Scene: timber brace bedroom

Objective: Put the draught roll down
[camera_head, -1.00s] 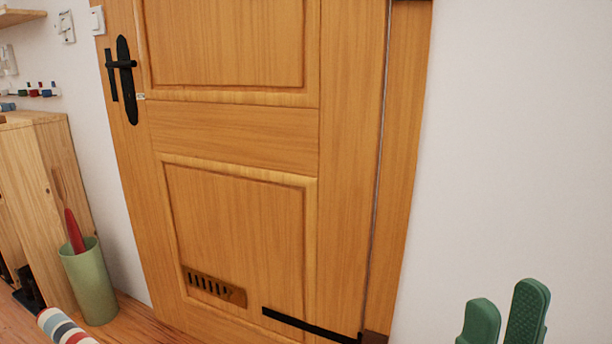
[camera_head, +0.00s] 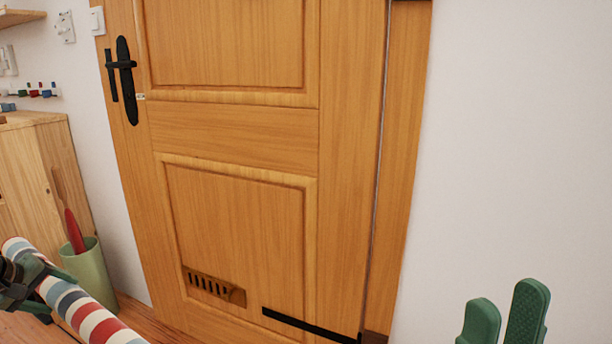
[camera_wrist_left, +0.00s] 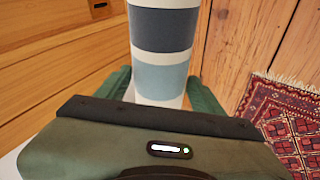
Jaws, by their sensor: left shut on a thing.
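The draught roll (camera_head: 72,303) is a long striped cylinder in red, white, blue and cream at the lower left of the head view. It slants down to the right, and its lower end is cut off by the frame. My left gripper (camera_head: 30,285) is shut on it near its upper part. In the left wrist view the roll (camera_wrist_left: 164,50), with dark and light blue bands, runs between the two green fingers of my left gripper (camera_wrist_left: 160,92). My right gripper (camera_head: 503,318) shows two green fingertips apart at the lower right, with nothing between them.
A wooden door (camera_head: 235,130) with a black handle (camera_head: 125,80) fills the middle. A green bin (camera_head: 92,272) holding a red-handled thing stands behind the roll, beside a wooden cabinet (camera_head: 60,160). A patterned red rug (camera_wrist_left: 285,120) lies on the floor in the wrist view.

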